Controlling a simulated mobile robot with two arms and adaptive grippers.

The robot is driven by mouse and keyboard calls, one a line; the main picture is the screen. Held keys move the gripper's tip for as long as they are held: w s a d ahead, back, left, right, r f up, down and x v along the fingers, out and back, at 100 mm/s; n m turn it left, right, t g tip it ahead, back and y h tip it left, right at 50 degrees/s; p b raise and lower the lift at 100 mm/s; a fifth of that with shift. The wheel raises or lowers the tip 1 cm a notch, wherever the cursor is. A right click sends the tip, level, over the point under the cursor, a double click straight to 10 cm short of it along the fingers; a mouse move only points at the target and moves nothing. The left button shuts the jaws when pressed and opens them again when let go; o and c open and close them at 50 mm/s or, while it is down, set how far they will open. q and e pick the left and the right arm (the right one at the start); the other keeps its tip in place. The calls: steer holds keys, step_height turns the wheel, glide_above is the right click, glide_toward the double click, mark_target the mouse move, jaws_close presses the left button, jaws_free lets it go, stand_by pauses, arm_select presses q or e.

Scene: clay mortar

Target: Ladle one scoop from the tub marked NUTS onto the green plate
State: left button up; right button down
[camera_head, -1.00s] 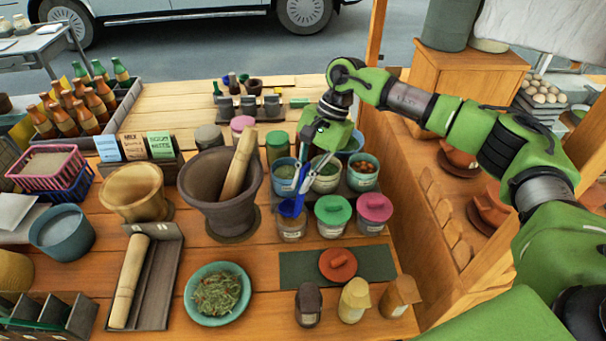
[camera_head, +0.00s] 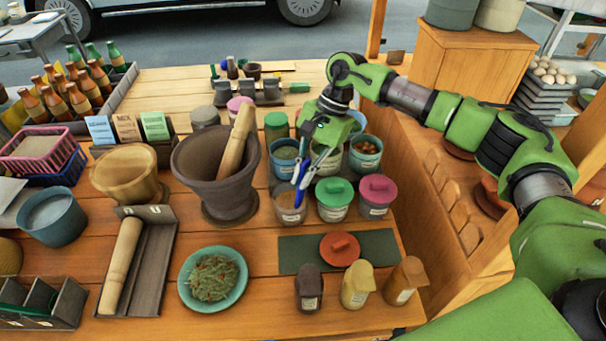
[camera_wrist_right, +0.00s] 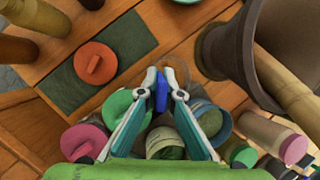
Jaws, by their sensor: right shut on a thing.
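My right gripper (camera_head: 302,178) is shut on a slim blue tool, which looks like the ladle (camera_head: 298,199). It is over the front-left small tub (camera_head: 290,213), which is open. The ladle's lower end is at or inside that tub's mouth, and its bowl is hidden. In the right wrist view my fingertips (camera_wrist_right: 163,84) close on the blue piece (camera_wrist_right: 162,92). The tub labels are too small to read, so I cannot tell which says NUTS. The green plate (camera_head: 239,297) lies front left of the tubs with shredded green leaves on it. My left gripper is not in view.
Green (camera_head: 334,193) and pink (camera_head: 378,189) lidded tubs stand right of the open tub, with open tubs behind. An orange lid (camera_head: 339,250) lies on a dark green mat (camera_head: 292,255). A large mortar (camera_head: 208,178) stands left. Small shakers (camera_head: 356,286) stand in front.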

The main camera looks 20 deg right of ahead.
mark_target(303, 164)
steer(key=shift+r, duration=0.1)
steer(key=shift+r, duration=0.25)
step_height(303, 164, up, 9)
steer(key=p, duration=0.3)
steer(key=shift+f+p, duration=0.1)
steer(key=shift+p, duration=0.2)
stand_by(0.5)
